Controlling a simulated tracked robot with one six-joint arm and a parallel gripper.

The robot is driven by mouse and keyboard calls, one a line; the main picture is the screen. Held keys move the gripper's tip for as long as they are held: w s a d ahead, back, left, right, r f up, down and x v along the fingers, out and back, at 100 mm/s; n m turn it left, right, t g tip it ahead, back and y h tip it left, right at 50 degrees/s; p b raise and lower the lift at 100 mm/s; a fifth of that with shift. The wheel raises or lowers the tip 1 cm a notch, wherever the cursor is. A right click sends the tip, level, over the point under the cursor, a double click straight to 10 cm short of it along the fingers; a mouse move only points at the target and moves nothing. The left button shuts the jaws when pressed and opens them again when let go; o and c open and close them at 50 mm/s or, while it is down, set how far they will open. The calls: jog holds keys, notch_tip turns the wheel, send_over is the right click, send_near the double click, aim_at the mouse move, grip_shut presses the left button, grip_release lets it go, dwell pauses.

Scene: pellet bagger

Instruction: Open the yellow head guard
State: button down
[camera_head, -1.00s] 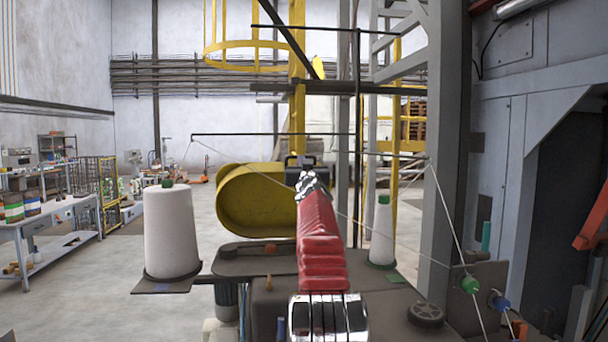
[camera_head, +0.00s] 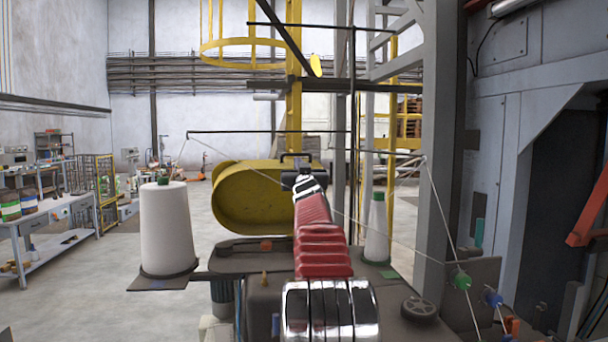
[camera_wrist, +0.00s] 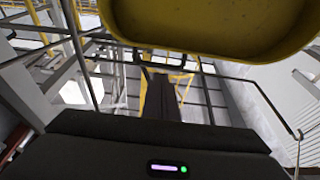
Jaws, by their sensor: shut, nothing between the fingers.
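The yellow head guard (camera_head: 262,200) is a rounded, elongated cover on the machine, left of my red-sleeved arm in the head view. It looks closed down over the machine head. In the wrist view its yellow shell (camera_wrist: 215,22) fills the top, close to the camera. My gripper (camera_wrist: 163,85) shows there as dark fingers together, empty, pointing toward the space below the guard's edge. In the head view my arm hides most of the gripper; only dark parts show beside the guard's right end. I cannot tell whether the fingers touch the guard.
A white thread cone (camera_head: 168,230) stands left of the machine, another (camera_head: 377,228) right of my arm. Thin threads and a dark rod (camera_head: 270,131) cross near the guard. A grey steel post (camera_head: 441,130) stands at right. Open floor lies at left.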

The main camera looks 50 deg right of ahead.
jog(key=r+v, duration=0.1)
jog(key=v, duration=0.8)
dwell(0.8)
jog(key=w+a+f+n+g+y, duration=0.1)
jog(key=a+f+y, duration=0.3)
jog(key=a, duration=0.7)
jog(key=a+f+n+g+y, duration=0.1)
jog(key=a+f+y, duration=0.1)
jog(key=a+f, duration=0.65)
jog(key=w+a+f+n+g+y, duration=0.1)
jog(key=a+f+y, duration=0.2)
jog(key=a, duration=1.1)
jog(key=s+a+f+n+g+y, duration=0.3)
jog(key=s+a+f, duration=0.7)
jog(key=a, duration=0.3)
jog(key=s+a+f+n+g+y, duration=0.3)
jog(key=s+a+f, duration=0.8)
jog(key=s+a, duration=0.2)
jog(key=shift+s+a+f+g, duration=0.2)
jog(key=shift+s+a+g, duration=0.05)
jog(key=shift+s+g, duration=0.05)
jog(key=shift+s, duration=0.1)
